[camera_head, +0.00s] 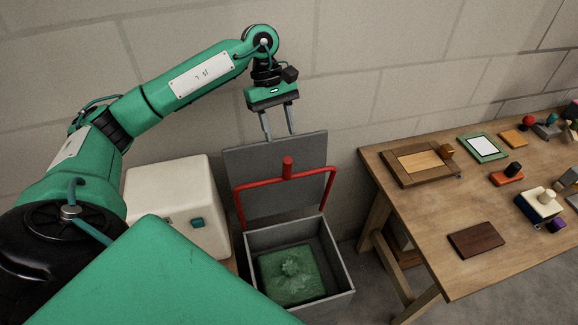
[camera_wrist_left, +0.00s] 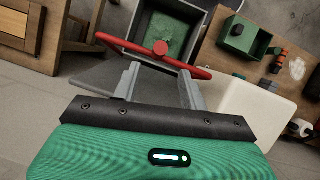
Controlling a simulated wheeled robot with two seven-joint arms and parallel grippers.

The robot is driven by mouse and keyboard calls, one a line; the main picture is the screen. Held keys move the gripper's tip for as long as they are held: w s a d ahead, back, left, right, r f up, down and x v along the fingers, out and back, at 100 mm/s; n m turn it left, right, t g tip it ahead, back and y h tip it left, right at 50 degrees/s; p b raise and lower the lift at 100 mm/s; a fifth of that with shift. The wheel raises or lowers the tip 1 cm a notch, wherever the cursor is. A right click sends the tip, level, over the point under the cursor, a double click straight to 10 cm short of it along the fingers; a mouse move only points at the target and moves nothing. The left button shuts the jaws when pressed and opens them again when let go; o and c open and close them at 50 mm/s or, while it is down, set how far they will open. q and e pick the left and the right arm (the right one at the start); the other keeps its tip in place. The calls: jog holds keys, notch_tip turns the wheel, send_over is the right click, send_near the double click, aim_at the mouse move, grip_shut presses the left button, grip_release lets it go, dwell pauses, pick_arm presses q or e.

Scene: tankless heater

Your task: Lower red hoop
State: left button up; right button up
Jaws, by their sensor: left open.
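The red hoop (camera_head: 285,178) stands raised over a grey open-topped box (camera_head: 338,290), with a short red knob (camera_head: 288,164) at the middle of its top bar. A grey upright panel (camera_head: 270,150) stands behind the hoop. A green block (camera_head: 290,277) lies inside the box. My left gripper (camera_head: 279,136) is open and empty, above the hoop near the panel's top edge. In the left wrist view, the red hoop (camera_wrist_left: 125,47) and its knob (camera_wrist_left: 161,47) lie beyond the two spread fingers (camera_wrist_left: 158,72). My right gripper does not show.
A white box (camera_head: 175,200) with a teal button stands left of the grey box. A wooden table (camera_head: 400,158) on the right holds a wooden frame (camera_head: 395,172), a dark brown plate (camera_head: 476,240) and several small objects. A block wall (camera_head: 350,50) is behind.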

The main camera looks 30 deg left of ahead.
aim_at(290, 171)
pick_arm(q)
jog(key=p+x, duration=0.3)
jog(key=x, duration=0.7)
jog(key=shift+s+d+f, duration=0.15)
jog(key=shift+d+f, duration=0.05)
jog(key=shift+f, duration=0.05)
jog(key=shift+d+f+p, duration=0.15)
jog(key=shift+f+p, duration=0.15)
jog(key=shift+f, duration=0.2)
grip_shut()
